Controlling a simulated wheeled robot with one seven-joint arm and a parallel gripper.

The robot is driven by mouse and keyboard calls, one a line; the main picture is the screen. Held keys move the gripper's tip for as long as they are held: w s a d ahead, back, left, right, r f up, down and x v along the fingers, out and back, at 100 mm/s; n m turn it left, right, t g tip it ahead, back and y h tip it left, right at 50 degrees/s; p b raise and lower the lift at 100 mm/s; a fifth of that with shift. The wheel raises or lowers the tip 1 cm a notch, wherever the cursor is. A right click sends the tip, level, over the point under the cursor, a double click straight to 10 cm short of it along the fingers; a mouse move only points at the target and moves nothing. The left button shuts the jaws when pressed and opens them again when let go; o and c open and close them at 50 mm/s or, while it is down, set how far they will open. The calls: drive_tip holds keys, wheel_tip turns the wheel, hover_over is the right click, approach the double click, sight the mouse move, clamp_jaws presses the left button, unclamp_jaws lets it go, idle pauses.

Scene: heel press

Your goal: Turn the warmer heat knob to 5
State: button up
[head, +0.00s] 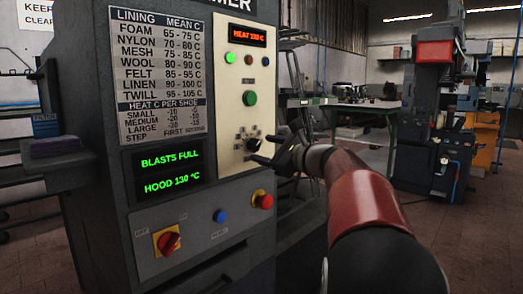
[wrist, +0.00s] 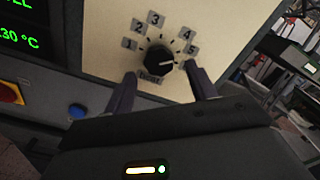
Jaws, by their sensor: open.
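The black heat knob (wrist: 157,57) sits on the cream panel of the warmer (head: 200,215), with number plates 1 to 5 arched around it. In the wrist view its pale mark points to the right, roughly toward the 5 plate (wrist: 191,49); the exact setting is hard to read. In the head view the knob (head: 252,144) is small, beside my fingers. My gripper (wrist: 160,70) is open, with one finger on each side of the knob and slightly below it. I cannot tell whether either finger touches it. It also shows in the head view (head: 261,149).
A red button (head: 263,200), blue button (head: 220,216) and red rotary switch (head: 167,241) sit below on the warmer. A green button (head: 250,98) is above the knob. A table (head: 365,108) and another machine (head: 435,130) stand behind, right.

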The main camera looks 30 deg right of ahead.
drive_tip(key=v, duration=0.5)
drive_tip(key=shift+s+d+b, duration=0.1)
drive_tip(key=shift+s+b, duration=0.2)
